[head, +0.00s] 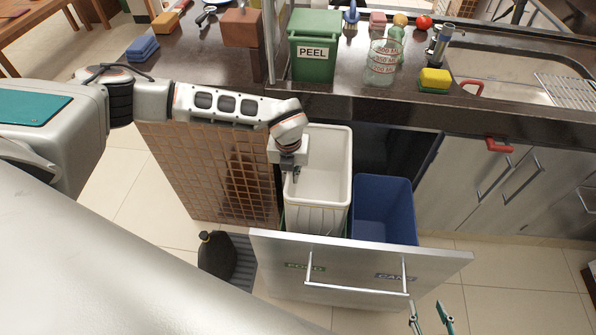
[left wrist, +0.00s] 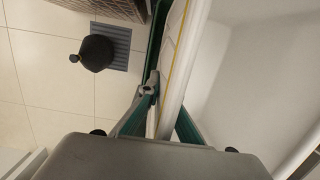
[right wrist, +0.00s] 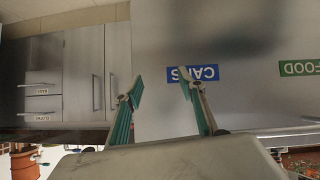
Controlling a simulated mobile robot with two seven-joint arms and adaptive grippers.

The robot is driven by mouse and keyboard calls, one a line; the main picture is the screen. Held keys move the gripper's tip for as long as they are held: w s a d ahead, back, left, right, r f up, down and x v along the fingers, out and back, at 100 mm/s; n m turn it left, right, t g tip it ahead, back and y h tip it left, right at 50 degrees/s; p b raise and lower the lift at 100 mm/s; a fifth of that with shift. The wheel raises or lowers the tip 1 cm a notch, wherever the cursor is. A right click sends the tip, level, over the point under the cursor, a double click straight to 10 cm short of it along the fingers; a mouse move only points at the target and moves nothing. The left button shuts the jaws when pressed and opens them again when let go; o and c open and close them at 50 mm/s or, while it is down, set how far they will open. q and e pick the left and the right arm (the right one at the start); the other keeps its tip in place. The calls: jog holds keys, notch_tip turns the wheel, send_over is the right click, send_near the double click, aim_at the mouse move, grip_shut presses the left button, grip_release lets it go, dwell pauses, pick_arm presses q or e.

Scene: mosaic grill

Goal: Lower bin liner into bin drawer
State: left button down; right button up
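The white bin liner (head: 322,165) is upright in the left half of the pulled-out bin drawer (head: 350,275). Its rim is higher than the blue bin (head: 385,205) beside it, and its lower end is hidden behind the drawer front. Green edges of an outer bin show beside it, also in the left wrist view (left wrist: 156,40). My left gripper (head: 290,172) is at the liner's left rim; in the left wrist view its fingers (left wrist: 160,95) straddle and close on that rim. My right gripper (head: 432,318) is open and empty before the drawer front, also in the right wrist view (right wrist: 158,90).
A black bottle (head: 217,255) stands on a grey mat left of the drawer. The counter above holds a green PEEL box (head: 315,45), a glass jar (head: 383,62) and a sponge (head: 434,79).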

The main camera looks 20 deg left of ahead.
pick_arm(q)
notch_tip(320, 180, down, 13)
jog(key=b, duration=0.9)
jog(key=shift+s+a, duration=0.1)
jog(key=c, duration=2.2)
grip_release()
pick_arm(e)
notch_tip(320, 180, down, 6)
jog(key=shift+s+f+n, duration=0.2)
jog(key=shift+f+n, duration=0.05)
jog(key=shift+n, duration=0.05)
pick_arm(q)
jog(key=shift+r, duration=0.1)
jog(key=r, duration=0.4)
jog(key=s+r, duration=0.1)
jog(key=r, duration=0.3)
jog(key=s+r, duration=0.1)
jog(key=r, duration=0.2)
jog(key=shift+r, duration=0.4)
pick_arm(e)
jog(key=shift+d, duration=0.15)
